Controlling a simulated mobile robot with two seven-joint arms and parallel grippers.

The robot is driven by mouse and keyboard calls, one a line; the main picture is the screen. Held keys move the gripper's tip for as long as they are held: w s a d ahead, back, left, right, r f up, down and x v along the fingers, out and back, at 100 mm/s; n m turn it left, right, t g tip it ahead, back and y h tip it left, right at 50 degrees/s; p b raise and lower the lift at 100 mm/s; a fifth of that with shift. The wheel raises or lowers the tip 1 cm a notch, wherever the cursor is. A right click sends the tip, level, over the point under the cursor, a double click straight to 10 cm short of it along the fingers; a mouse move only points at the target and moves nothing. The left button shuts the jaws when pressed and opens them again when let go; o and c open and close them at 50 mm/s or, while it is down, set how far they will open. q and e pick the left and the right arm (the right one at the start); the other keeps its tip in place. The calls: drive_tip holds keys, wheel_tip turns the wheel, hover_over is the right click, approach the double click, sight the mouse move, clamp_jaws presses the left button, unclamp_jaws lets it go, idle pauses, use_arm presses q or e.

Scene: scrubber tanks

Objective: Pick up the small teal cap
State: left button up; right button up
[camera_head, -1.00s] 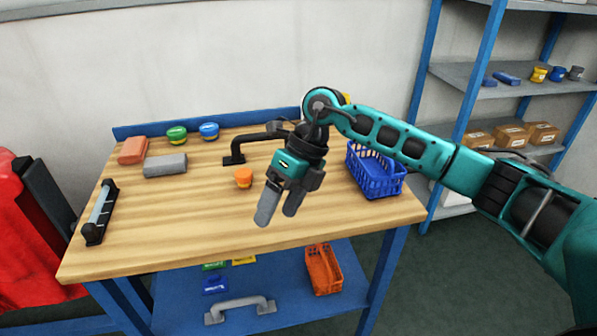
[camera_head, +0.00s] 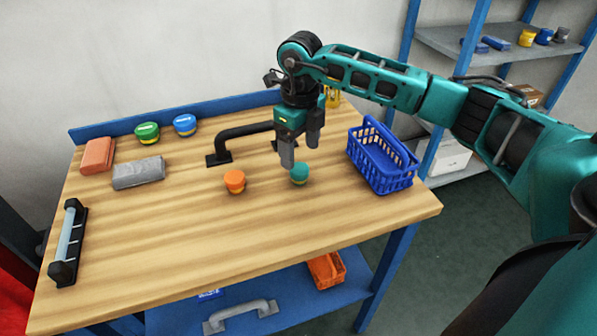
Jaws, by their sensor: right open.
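The small teal cap (camera_head: 299,174) sits on the wooden workbench, right of a small orange cap (camera_head: 234,181) and left of the blue basket. My right gripper (camera_head: 301,163) points down with its two fingers apart and empty. Its fingertips are just above and behind the teal cap in the picture; I cannot tell the exact gap. My left gripper is not in view.
A blue basket (camera_head: 383,160) stands at the bench's right. A black handle (camera_head: 240,137) is fixed behind the caps. A grey block (camera_head: 139,172), a red block (camera_head: 98,155), green (camera_head: 147,132) and blue (camera_head: 184,124) lidded pots stand at left.

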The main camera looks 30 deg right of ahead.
sight(300, 168)
wheel_tip(300, 168, down, 6)
drive_tip(key=shift+a+f, duration=0.1)
drive_tip(key=shift+f, duration=0.15)
drive_tip(key=c, duration=1.1)
